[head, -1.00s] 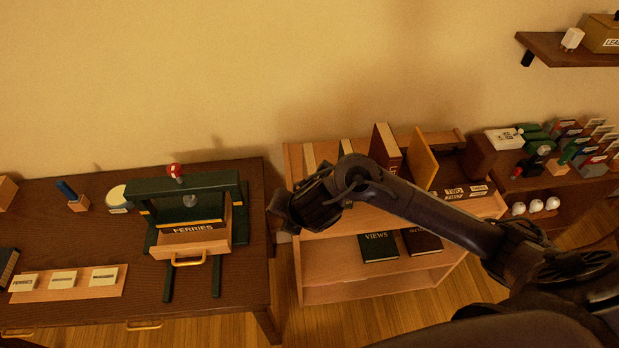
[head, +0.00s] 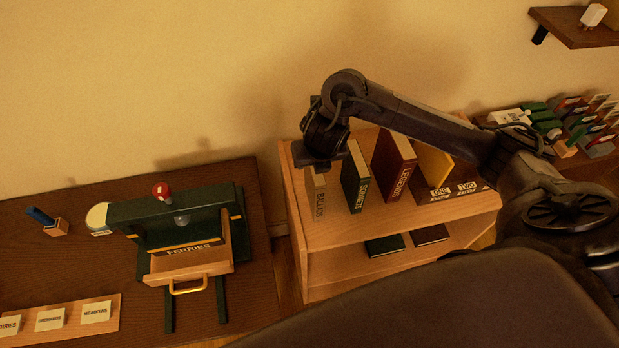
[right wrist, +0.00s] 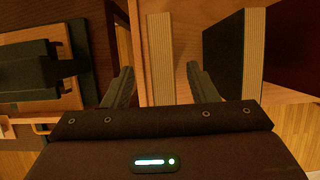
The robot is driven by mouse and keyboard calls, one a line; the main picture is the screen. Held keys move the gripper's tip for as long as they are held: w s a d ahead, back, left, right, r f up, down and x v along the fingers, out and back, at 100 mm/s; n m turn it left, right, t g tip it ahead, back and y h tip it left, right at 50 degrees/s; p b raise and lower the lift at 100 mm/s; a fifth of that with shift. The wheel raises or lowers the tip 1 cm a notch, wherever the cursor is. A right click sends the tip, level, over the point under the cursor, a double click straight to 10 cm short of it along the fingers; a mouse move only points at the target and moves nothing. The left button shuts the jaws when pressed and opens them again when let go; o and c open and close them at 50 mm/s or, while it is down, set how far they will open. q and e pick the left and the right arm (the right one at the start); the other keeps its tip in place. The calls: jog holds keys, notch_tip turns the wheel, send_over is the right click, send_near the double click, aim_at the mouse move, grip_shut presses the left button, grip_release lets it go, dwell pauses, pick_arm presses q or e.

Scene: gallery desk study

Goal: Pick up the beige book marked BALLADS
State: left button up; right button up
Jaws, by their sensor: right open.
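The beige book marked BALLADS (head: 317,198) stands upright at the left end of the bookcase's top shelf, its spine facing out. My right gripper (head: 318,160) is above it and hides its upper part in the head view. In the right wrist view the book shows as a pale block of pages (right wrist: 161,58) ahead of the two spread fingers (right wrist: 160,85). The fingers are apart with nothing between their tips that I can see gripped. Whether they reach down beside the book is hard to tell. My left gripper is not in view.
The green book SONNETS (head: 355,178) stands close to the right of BALLADS, then the red LEGENDS (head: 393,168) and a yellow book (head: 434,165). The bookcase side panel (head: 292,200) is close on the left. A desk with an open FERRIES drawer (head: 190,262) stands further left.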

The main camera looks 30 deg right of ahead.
notch_tip(320, 180, down, 2)
jog(key=shift+s+f+b, duration=0.1)
jog(key=shift+b, duration=0.55)
jog(key=shift+b+x, duration=0.9)
jog(key=shift+x, duration=0.25)
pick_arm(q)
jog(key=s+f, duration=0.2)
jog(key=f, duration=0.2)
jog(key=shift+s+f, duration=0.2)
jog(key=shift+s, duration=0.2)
pick_arm(e)
jog(key=x, duration=0.2)
jog(key=shift+d+f, duration=0.2)
jog(key=shift+f, duration=0.15)
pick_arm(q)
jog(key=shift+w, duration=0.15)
pick_arm(e)
grip_shut()
jog(key=shift+w, duration=0.25)
